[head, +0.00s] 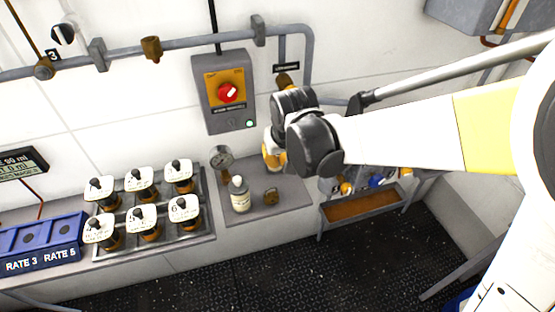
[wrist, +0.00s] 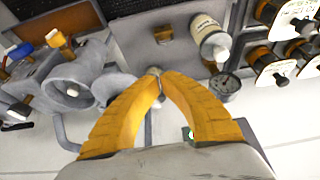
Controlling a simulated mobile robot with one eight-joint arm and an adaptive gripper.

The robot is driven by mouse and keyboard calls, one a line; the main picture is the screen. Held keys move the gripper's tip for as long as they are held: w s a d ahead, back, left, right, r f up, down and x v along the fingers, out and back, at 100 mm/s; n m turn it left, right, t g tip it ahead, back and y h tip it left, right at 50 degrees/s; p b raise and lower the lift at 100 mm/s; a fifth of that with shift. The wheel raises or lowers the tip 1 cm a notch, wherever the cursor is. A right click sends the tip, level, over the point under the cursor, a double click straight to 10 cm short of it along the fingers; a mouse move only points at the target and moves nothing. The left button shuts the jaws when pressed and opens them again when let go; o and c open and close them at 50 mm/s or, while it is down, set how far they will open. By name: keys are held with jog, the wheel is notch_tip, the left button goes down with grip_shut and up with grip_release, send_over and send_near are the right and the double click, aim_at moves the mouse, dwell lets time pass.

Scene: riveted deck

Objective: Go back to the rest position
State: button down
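My gripper (wrist: 161,75) shows in the wrist view as two yellow fingers that arch inward until their tips meet or nearly meet. I see no object clearly held between them; a small grey part shows right at the tips, and I cannot tell whether they touch it. In the head view my gripper (head: 272,157) hangs from the dark wrist joint in front of the wall, above the grey shelf (head: 292,203). The arm hides most of it there. The arm stretches out from the right.
A white bottle (head: 239,194) and a round gauge (head: 222,158) stand left of my gripper. A control box with a red knob (head: 228,92) is on the wall. Several white-topped containers (head: 141,180) stand in a rack. Pipes run along the wall; dark floor (head: 250,270) lies clear in front.

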jog(key=s+d+r+m+t+b, duration=0.1)
jog(key=s+d+r+b, duration=0.1)
jog(key=s+d+r, duration=0.3)
jog(key=s+d+r+m+t+b, duration=0.15)
jog(key=s+d, duration=0.25)
jog(key=d, duration=0.4)
jog(key=s+d+f+m+h+b, duration=0.1)
jog(key=s+d+f+b, duration=0.2)
jog(key=s+d, duration=0.5)
jog(key=shift+f, duration=0.15)
jog(key=shift+a+t, duration=0.1)
jog(key=shift+t, duration=0.15)
